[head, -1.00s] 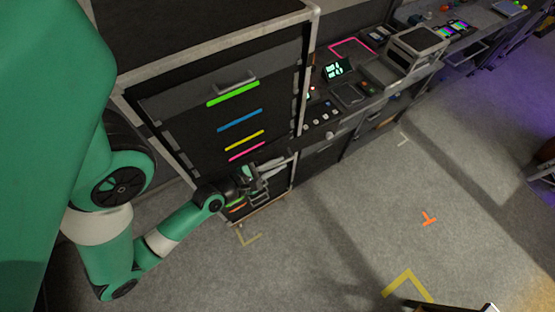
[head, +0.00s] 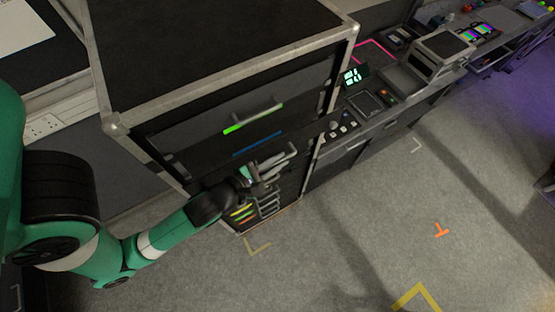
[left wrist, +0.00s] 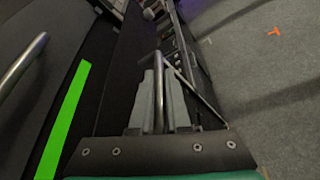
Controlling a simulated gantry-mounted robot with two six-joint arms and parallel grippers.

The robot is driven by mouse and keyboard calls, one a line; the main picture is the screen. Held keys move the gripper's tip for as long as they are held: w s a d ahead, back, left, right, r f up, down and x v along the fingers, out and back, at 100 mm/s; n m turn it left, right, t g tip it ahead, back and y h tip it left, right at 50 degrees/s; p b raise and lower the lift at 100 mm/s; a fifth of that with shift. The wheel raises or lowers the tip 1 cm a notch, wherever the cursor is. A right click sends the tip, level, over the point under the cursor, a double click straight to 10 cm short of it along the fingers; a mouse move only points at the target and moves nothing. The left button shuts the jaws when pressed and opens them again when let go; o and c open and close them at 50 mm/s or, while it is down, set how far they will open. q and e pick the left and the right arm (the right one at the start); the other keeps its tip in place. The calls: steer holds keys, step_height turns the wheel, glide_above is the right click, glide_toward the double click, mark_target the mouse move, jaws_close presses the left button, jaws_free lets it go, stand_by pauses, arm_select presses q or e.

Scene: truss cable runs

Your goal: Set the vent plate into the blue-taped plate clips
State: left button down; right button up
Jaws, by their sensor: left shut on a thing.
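My left gripper (head: 266,176) is in front of the cabinet, below the blue tape strip (head: 257,143). In the left wrist view its two grey fingers (left wrist: 158,100) are shut around a metal bar handle (left wrist: 158,68). The vent plate itself is not clearly visible; I cannot tell its outline behind the hand. The clips at the blue tape are too dark to make out. Above it, a green strip (head: 253,118) lies under a metal handle (head: 250,110); the green strip also shows in the left wrist view (left wrist: 62,120). My right gripper is not in view.
Several handles (head: 269,204) stand low in the cabinet (head: 220,45), beside yellow and orange strips (head: 243,212). A console desk (head: 375,110) with a green-lit display (head: 352,76) adjoins on the right. The grey floor (head: 370,220) in front is open.

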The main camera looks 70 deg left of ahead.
arm_select(q)
steer(key=shift+s+a+p, duration=0.25)
steer(key=shift+a+p, duration=0.3)
steer(key=shift+a, duration=0.6)
steer(key=shift+s+a+f+b, duration=0.15)
steer(key=shift+s+a, duration=0.1)
steer(key=shift+a, duration=1.2)
steer(key=shift+s+a+r+b, duration=0.15)
steer(key=shift+s+a, duration=0.1)
steer(key=shift+a, duration=1.15)
steer(key=shift+f, duration=0.1)
steer(key=shift+m+y, duration=0.3)
steer(key=shift+m, duration=0.1)
steer(key=shift+a+r+p, duration=0.3)
steer(key=shift+r, duration=0.05)
steer(key=shift+f, duration=1.25)
